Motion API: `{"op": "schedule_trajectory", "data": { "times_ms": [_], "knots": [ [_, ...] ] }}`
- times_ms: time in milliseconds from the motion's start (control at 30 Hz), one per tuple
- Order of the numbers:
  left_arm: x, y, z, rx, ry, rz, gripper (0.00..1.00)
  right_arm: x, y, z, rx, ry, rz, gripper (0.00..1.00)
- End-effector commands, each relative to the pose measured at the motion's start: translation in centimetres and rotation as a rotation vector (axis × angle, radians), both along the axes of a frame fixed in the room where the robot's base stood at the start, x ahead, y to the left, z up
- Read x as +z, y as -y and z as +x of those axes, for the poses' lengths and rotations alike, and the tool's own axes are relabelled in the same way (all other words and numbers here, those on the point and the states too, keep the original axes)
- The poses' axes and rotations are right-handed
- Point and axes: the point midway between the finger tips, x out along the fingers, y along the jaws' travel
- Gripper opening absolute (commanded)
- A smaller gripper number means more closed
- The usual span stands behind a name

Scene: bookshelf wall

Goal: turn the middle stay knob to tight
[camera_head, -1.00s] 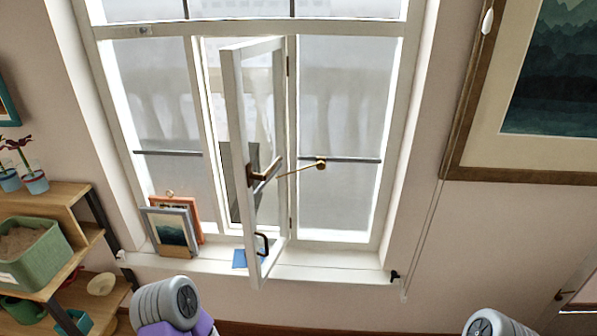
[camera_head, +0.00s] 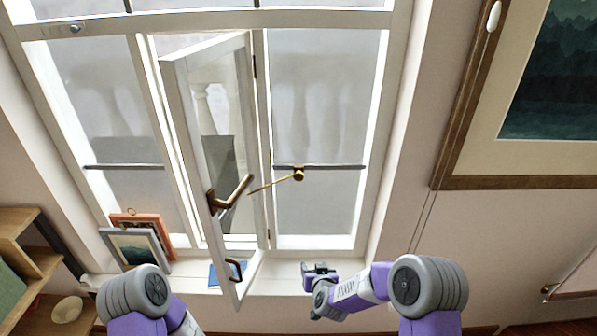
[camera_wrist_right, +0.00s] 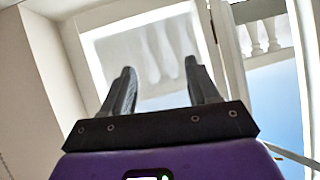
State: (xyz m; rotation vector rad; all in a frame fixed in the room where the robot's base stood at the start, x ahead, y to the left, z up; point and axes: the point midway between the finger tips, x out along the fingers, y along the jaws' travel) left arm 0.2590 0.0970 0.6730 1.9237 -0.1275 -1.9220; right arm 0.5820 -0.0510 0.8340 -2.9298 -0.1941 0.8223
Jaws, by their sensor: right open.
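The brass stay knob (camera_head: 298,174) sits at the right end of a thin brass stay rod (camera_head: 268,185), in front of the right window pane. The rod runs left to the open middle casement (camera_head: 196,130), which has a brown handle (camera_head: 231,193). My right gripper (camera_head: 319,268) is low in front of the sill, below and slightly right of the knob, apart from it. In the right wrist view its two fingers (camera_wrist_right: 160,88) are spread with nothing between them. The knob does not show clearly there. My left gripper is not in view; only part of my left arm shows.
Framed pictures (camera_head: 137,247) lean at the sill's left, and a blue item (camera_head: 213,275) lies behind the casement's lower edge. A dark pull handle (camera_head: 235,269) is low on the casement. A wooden shelf (camera_head: 30,262) stands left. A large framed picture (camera_head: 540,90) hangs right.

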Motion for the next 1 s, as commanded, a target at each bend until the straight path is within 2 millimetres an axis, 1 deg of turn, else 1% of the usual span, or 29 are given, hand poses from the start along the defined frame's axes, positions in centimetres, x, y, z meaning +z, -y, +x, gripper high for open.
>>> {"op": "schedule_trajectory", "data": {
  "times_ms": [33,67,100,200,300,367,433,567,800,1000],
  "knots": [
    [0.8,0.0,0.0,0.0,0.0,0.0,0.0,5.1,-1.5,2.8,-0.01,0.126,-0.02,0.6],
    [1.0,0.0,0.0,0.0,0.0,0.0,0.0,7.6,-2.1,4.0,-0.02,0.192,-0.033,0.6],
    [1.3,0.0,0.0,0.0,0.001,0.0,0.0,10.8,-2.7,5.4,-0.036,0.272,-0.049,0.6],
    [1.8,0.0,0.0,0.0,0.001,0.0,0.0,17.3,-4.1,7.4,-0.078,0.421,-0.074,0.6],
    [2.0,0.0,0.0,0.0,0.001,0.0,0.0,21.3,-4.8,8.2,-0.112,0.509,-0.088,0.6],
    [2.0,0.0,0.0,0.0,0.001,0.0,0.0,22.6,-5.0,8.5,-0.123,0.536,-0.091,0.6],
    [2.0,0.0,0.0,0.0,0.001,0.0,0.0,23.2,-5.0,8.8,-0.13,0.551,-0.094,0.6],
    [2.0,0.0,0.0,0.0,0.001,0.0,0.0,23.1,-5.0,10.0,-0.133,0.552,-0.094,0.6],
    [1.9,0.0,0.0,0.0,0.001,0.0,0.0,23.1,-5.0,13.1,-0.131,0.55,-0.092,0.6],
    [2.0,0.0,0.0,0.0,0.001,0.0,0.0,23.0,-5.0,15.1,-0.131,0.549,-0.093,0.6]
  ]
}}
